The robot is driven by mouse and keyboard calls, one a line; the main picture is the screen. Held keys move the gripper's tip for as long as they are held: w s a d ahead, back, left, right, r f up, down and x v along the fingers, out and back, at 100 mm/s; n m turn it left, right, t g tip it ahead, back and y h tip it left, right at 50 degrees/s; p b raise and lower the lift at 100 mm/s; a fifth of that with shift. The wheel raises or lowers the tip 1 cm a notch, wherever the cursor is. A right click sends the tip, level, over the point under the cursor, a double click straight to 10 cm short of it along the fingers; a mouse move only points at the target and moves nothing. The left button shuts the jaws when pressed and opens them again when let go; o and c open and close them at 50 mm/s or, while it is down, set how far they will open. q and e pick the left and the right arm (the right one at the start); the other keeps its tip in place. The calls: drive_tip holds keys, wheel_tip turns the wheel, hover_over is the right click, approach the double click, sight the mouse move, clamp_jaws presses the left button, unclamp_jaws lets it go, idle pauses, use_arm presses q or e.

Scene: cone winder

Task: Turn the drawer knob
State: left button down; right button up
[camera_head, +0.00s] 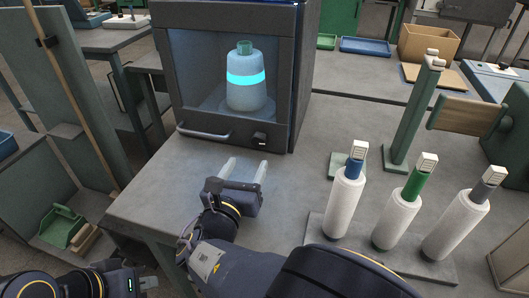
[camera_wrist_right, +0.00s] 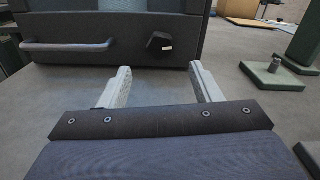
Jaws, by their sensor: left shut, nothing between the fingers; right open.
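The drawer knob (camera_head: 260,139) is a small dark knob with a pale mark, low on the right front of a dark cabinet (camera_head: 299,75). The knob also shows in the right wrist view (camera_wrist_right: 159,43), beyond my fingertips and between their lines. My right gripper (camera_head: 245,168) is open and empty above the table, a little in front of the knob and not touching it. Its two pale fingers (camera_wrist_right: 160,80) point toward the cabinet front. My left gripper (camera_head: 149,283) is shut and empty at the lower left, away from the cabinet.
A grey bar handle (camera_head: 203,134) is left of the knob. A pale bottle (camera_head: 246,90) stands behind the cabinet window. Several white cones (camera_head: 396,218) stand on a rack at the right, near a green post (camera_head: 410,118). The table (camera_head: 160,190) is bare left of my right gripper.

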sight(258, 143)
drive_tip(key=b+x, duration=0.1)
drive_tip(key=x, duration=0.6)
drive_tip(key=shift+w+d, duration=0.1)
drive_tip(key=shift+w, duration=0.25)
drive_tip(key=shift+c, duration=0.2)
drive_tip(key=c, duration=1)
drive_tip(key=shift+o, duration=0.2)
drive_tip(key=shift+f+m+b, duration=0.25)
drive_tip(key=shift+m+b, duration=0.25)
drive_tip(key=shift+r+m, duration=0.1)
drive_tip(key=shift+m, duration=0.2)
drive_tip(key=o, duration=1)
drive_tip(key=shift+r, duration=0.1)
